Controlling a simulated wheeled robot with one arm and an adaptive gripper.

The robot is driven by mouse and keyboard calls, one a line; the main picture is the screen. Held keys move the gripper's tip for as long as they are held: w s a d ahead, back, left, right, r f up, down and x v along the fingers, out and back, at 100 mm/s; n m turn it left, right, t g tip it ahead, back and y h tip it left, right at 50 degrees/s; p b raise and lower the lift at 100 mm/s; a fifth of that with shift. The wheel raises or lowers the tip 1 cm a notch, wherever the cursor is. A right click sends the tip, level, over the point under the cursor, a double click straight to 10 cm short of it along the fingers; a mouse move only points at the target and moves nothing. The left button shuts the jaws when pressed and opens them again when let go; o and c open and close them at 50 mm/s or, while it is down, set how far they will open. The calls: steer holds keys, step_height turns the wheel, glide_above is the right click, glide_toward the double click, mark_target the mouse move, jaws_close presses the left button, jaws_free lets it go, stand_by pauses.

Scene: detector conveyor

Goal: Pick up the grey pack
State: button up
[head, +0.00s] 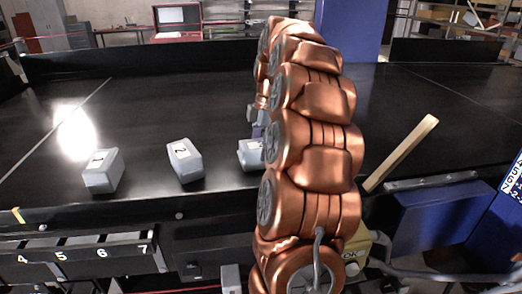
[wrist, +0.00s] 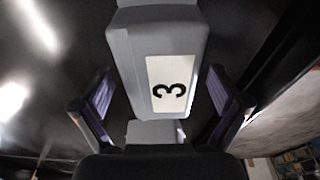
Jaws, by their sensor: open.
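A grey pack with a white label marked 3 (wrist: 135,60) fills the middle of the wrist view. My gripper (wrist: 162,98) is open, with one purple-padded finger on each side of this pack. Gaps show between the fingers and the pack's sides. Another grey block (wrist: 150,131) shows just below it, nearer my palm; I cannot tell whether it is part of the same pack. In the head view, a grey pack (head: 249,155) lies on the dark conveyor, partly hidden by my copper arm. Most of my gripper is hidden behind the arm there.
Two more grey packs with white labels, one at the left (head: 101,172) and one in the middle (head: 185,161), lie on the black conveyor (head: 180,105). A wooden bar (head: 402,153) lies to the right of my arm. Numbered slots (head: 82,252) are at the front left.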

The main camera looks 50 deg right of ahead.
mark_target(261, 143)
steer(key=shift+a+f, duration=0.1)
steer(key=shift+f, duration=0.75)
steer(key=shift+c, duration=0.2)
steer(key=c, duration=1.6)
steer(key=shift+w+r, duration=0.1)
steer(key=shift+r, duration=4.85)
